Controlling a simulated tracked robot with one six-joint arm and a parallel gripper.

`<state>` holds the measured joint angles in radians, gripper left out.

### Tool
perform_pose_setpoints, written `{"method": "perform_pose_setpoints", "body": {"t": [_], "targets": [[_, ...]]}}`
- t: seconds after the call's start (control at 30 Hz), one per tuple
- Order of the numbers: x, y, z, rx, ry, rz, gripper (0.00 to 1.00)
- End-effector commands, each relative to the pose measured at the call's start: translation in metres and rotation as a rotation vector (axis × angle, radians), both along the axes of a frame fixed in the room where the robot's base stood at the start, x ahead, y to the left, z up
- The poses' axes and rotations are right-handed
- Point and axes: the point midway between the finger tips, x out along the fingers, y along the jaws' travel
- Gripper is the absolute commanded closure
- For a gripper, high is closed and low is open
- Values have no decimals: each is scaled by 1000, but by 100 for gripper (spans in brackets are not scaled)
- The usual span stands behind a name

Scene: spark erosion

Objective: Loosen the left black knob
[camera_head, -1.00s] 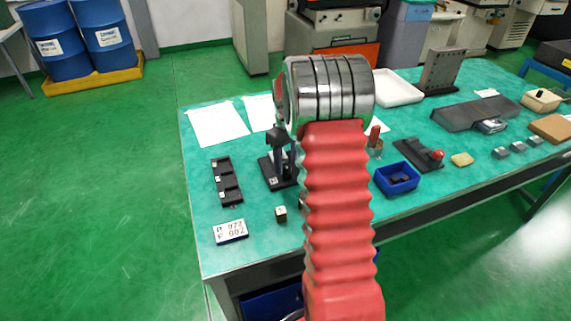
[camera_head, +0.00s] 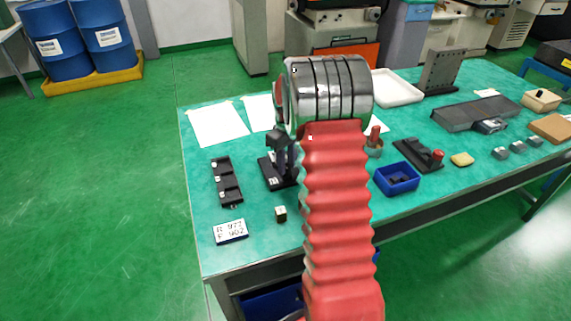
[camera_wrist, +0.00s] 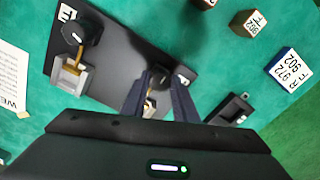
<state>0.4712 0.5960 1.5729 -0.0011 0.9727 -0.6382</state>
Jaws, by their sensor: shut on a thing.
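In the wrist view, a dark base plate (camera_wrist: 125,50) carries two black knobs on brass stems. One black knob (camera_wrist: 158,72) sits between the two dark fingers of my gripper (camera_wrist: 160,79), which is shut on it. The fingers hide much of this knob and the fitting below it. In the head view, my arm hides most of the plate (camera_head: 272,174) and both knobs.
A black tray (camera_head: 227,182), a labelled block (camera_head: 231,232) and a small cube (camera_head: 280,214) lie near the plate. White paper sheets (camera_head: 218,124) lie behind. A blue bin (camera_head: 397,179) stands right of my arm. The table's left front is mostly clear.

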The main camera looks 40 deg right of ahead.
Motion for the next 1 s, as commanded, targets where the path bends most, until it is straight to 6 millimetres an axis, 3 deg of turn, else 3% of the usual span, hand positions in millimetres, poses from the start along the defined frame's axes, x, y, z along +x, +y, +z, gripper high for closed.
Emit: {"method": "perform_pose_setpoints", "body": {"t": [0.53, 0.57, 0.8, 1.0], "targets": [[0, -1, 0, -1, -1, 67, 96], [0, -1, 0, -1, -1, 67, 73], [0, -1, 0, 0, -1, 66, 56], [0, 0, 0, 0, -1, 66, 55]]}}
